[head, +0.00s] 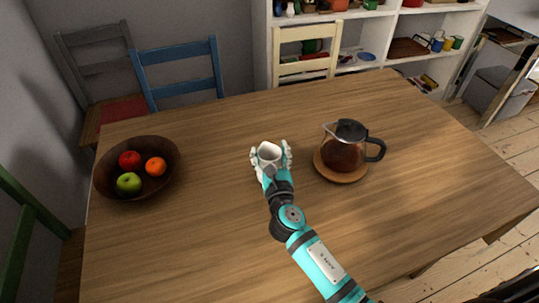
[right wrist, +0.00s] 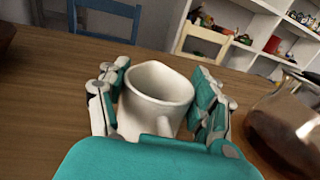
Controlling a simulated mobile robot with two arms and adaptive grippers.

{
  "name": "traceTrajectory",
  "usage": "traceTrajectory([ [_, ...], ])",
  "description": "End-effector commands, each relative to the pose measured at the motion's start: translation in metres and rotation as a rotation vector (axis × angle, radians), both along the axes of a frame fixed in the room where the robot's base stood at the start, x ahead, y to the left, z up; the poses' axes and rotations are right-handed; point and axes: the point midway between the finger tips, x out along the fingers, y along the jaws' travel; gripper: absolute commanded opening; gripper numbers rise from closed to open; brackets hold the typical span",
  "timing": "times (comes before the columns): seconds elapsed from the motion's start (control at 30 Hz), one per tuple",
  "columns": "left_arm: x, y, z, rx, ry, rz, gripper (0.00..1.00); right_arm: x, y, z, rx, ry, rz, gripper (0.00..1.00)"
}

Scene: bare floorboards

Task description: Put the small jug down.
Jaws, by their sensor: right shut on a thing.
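The small white jug (head: 269,152) is upright between the fingers of my right gripper (head: 270,158), over the middle of the wooden table (head: 220,220). In the right wrist view the jug (right wrist: 157,92) has its open top up and its handle toward me. My right gripper (right wrist: 160,100) is shut on it, with one finger on each side. The jug's base is hidden, so I cannot tell whether it touches the table. My left gripper is not in view.
A glass coffee pot (head: 345,148) stands on a round wooden coaster (head: 341,176) just right of the jug. A dark bowl (head: 112,188) of fruit is at the left. The table between bowl and jug is clear. Chairs, including a blue one (head: 180,68), line the far edge.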

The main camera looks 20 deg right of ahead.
Motion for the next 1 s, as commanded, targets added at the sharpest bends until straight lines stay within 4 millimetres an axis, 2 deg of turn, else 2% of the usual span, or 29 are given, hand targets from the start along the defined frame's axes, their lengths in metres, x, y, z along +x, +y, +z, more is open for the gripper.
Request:
traceTrajectory([
  [0.27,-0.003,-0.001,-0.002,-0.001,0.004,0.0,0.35,0.0,0.0,-0.001,-0.001,-0.002,0.0,0.23],
  [0.3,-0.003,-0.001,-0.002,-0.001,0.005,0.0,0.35,0.0,0.0,-0.002,-0.001,-0.001,0.0,0.67],
  [0.47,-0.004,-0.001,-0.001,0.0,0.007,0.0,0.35,0.0,0.0,-0.001,-0.001,0.0,0.0,0.88],
  [0.83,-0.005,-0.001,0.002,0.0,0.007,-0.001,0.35,-0.002,0.0,0.002,0.0,0.0,0.0,0.9],
  [1.0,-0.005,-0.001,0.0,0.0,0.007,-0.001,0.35,-0.027,0.004,0.0,-0.001,0.002,0.003,0.9],
])
